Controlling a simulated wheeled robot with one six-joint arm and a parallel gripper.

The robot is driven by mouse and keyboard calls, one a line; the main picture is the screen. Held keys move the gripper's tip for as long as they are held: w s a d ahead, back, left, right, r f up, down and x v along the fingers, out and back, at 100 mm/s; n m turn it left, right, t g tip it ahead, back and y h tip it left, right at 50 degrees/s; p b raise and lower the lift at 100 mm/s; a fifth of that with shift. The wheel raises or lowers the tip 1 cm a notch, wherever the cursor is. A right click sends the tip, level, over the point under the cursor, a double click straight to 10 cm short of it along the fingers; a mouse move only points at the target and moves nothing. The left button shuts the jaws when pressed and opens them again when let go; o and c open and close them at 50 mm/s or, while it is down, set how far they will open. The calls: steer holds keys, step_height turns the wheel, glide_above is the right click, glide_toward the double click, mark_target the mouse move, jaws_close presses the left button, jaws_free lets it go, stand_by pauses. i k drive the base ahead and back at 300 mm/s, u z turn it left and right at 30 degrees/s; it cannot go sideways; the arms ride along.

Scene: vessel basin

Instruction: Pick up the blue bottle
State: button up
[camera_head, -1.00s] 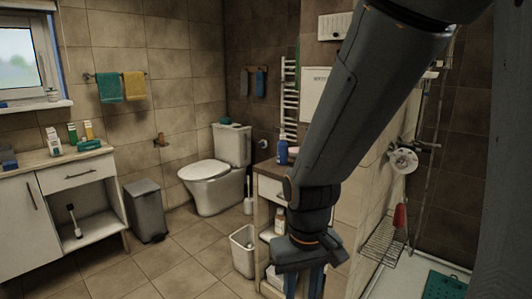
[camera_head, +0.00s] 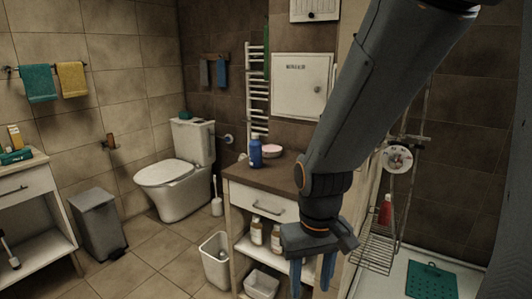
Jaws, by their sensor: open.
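The blue bottle (camera_head: 255,153) stands upright on the dark top of a small cabinet (camera_head: 240,174), near its back left part. My gripper (camera_head: 313,278) hangs pointing down in front of the cabinet, to the right of and lower than the bottle. Its blue fingers are apart, with nothing seen between them. The fingertips reach close to the lower picture edge. My arm covers the right part of the cabinet top.
A pink and white bowl (camera_head: 272,151) sits close right of the bottle. Several bottles stand on the shelf below. A white bin (camera_head: 215,262) stands left of the cabinet. The toilet (camera_head: 178,178) is behind.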

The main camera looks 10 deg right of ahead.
mark_target(255, 145)
steer(key=u, duration=0.3)
steer(key=k, duration=0.45)
steer(key=u, duration=1.05)
steer(key=k, duration=0.9)
steer(key=u, duration=0.6)
steer(key=i, duration=1.4)
steer(key=z, duration=0.5)
steer(key=i, duration=1.55)
steer(key=z, duration=1.3)
steer(key=i, duration=0.85)
steer(key=z, duration=1.05)
